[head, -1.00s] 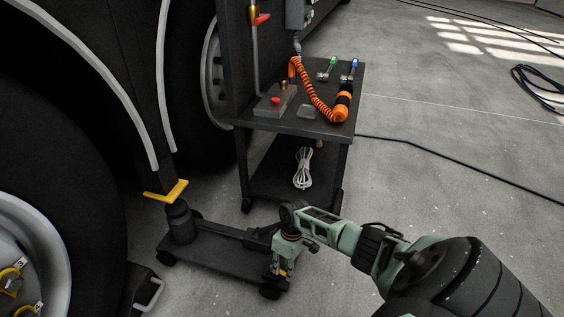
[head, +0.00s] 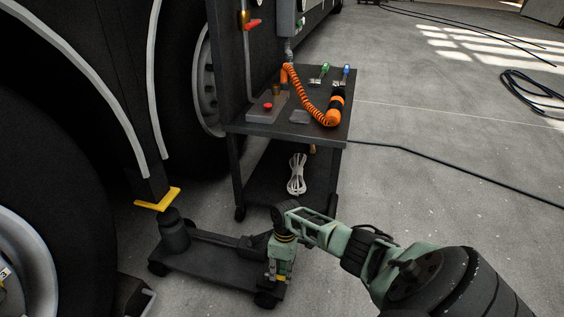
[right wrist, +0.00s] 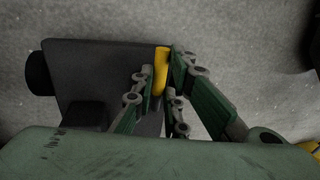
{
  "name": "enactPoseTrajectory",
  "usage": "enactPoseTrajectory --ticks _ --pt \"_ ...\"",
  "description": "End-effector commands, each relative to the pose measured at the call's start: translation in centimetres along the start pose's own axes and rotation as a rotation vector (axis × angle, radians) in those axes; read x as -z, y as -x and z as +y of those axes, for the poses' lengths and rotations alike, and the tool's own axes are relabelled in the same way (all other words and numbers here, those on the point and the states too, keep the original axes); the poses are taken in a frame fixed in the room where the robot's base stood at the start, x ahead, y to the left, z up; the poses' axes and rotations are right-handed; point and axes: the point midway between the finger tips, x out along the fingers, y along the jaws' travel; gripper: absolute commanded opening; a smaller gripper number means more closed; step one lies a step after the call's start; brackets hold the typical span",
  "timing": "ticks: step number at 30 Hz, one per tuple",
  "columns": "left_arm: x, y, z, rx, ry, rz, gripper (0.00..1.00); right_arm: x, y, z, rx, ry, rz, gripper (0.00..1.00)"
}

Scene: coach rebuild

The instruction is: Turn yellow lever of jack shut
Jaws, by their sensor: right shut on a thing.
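The jack (head: 215,257) is a low black trolley on wheels on the floor beside the coach's wheels, with a black cylinder (head: 174,232) at its left end. Its yellow lever (right wrist: 161,72) shows in the right wrist view, between my right gripper's fingers near the jack's edge. My right gripper (head: 278,276) reaches down over the jack's right end. In the right wrist view the right gripper (right wrist: 160,80) is shut on the yellow lever, with green finger pads on both sides of it. In the head view the gripper hides most of the lever. My left gripper is not in view.
A black cart (head: 288,128) stands behind the jack, carrying an orange coiled cable (head: 308,98) and a box with a red button (head: 267,107). A yellow pad (head: 158,199) is above the cylinder. The black tyre (head: 50,150) is at left. Floor at right is clear except for cables.

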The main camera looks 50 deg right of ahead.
Motion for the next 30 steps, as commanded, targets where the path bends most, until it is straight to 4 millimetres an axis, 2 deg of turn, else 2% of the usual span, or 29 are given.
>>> enactPoseTrajectory --ticks 2,3,8,20,23,30 --pt "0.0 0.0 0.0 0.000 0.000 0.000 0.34 -0.3 0.1 0.3 -0.008 0.003 -0.005 0.00" --pt "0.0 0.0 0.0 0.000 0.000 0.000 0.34 -0.3 0.1 0.3 -0.008 0.003 -0.005 0.16" --pt "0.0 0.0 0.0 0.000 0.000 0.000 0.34 -0.2 0.1 0.2 -0.006 0.002 -0.003 0.30" --pt "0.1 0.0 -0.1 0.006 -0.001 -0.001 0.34 0.0 0.6 0.2 -0.004 0.002 0.000 0.31" --pt "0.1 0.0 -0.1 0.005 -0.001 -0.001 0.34 0.0 1.9 0.2 -0.005 0.003 0.002 0.31" --pt "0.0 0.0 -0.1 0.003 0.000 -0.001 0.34 0.0 7.1 0.2 -0.008 0.003 0.002 0.31"
